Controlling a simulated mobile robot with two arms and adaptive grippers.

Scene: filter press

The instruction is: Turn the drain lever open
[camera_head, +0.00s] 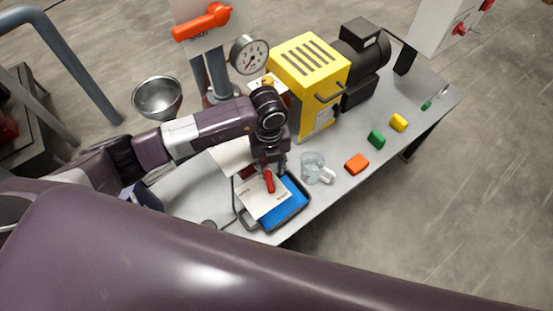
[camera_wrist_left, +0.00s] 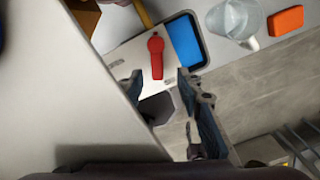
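A small red lever (camera_head: 269,182) sits on a pale labelled plate (camera_head: 262,203) on the table. In the left wrist view the red lever (camera_wrist_left: 156,55) lies just ahead of the fingertips, with its narrow end toward them. The print on the plate is too small to read. My left gripper (camera_head: 270,166) points down above the plate, at the lever. In the left wrist view my left gripper (camera_wrist_left: 160,84) has its fingers spread with nothing between them. Whether a fingertip touches the lever cannot be told. My right gripper is not in view.
A blue-bottomed tray (camera_head: 304,211) lies by the plate. A clear jug (camera_head: 312,166) and an orange block (camera_head: 357,163) stand to its right. A yellow machine (camera_head: 308,72), a gauge (camera_head: 249,54) and a larger orange lever (camera_head: 204,22) stand behind. A metal bowl (camera_head: 157,97) is at left.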

